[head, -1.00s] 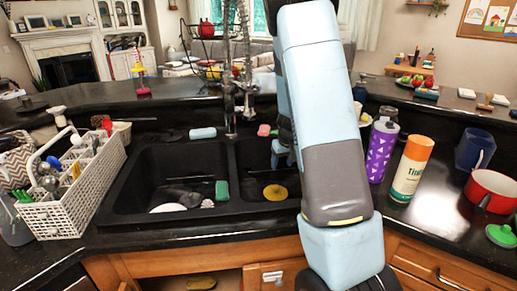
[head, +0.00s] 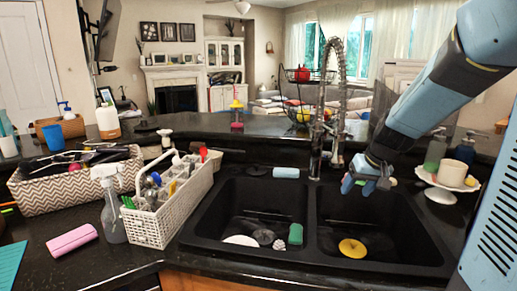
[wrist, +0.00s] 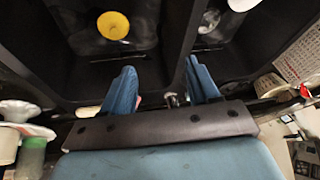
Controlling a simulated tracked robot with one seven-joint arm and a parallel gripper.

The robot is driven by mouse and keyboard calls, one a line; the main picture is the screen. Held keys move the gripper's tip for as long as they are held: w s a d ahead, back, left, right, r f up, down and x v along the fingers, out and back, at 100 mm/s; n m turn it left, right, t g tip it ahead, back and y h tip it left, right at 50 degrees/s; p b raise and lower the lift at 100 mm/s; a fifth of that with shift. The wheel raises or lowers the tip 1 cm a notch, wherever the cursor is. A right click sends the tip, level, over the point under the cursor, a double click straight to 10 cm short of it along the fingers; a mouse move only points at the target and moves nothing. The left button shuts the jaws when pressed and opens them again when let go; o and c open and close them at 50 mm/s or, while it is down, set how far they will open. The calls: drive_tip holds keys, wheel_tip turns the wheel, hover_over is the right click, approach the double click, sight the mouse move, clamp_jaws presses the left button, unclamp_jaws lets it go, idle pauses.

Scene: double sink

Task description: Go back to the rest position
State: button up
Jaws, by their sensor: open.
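My gripper (head: 367,185) hangs over the back of the right basin of the black double sink (head: 312,265), to the right of the faucet (head: 325,95). In the wrist view its two blue fingers (wrist: 165,92) are apart with nothing between them. My arm comes in from the upper right in the head view. A yellow round thing (head: 352,248) lies in the right basin, apart from my gripper; it also shows in the wrist view (wrist: 113,25). A green sponge (head: 296,233) and a white round thing (head: 240,241) lie in the left basin.
A white caddy (head: 170,218) stands left of the sink, beside a spray bottle (head: 112,212) and a zigzag basket (head: 75,185). A white stand with a cup (head: 452,173) is right of my gripper. A pale bar (head: 286,172) lies behind the sink. The air above the left basin is free.

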drive_tip(key=s+a+r, duration=0.1)
drive_tip(key=s+r, duration=0.2)
drive_tip(key=s, duration=0.4)
drive_tip(key=s+a+r+t+h, duration=0.1)
drive_tip(key=s+a+r, duration=0.1)
drive_tip(key=s, duration=0.5)
drive_tip(key=s+a+r+h, duration=0.1)
drive_tip(key=s+r, duration=0.3)
drive_tip(key=s, duration=0.4)
drive_tip(key=shift+a+r, duration=0.4)
drive_tip(key=shift+c, duration=0.3)
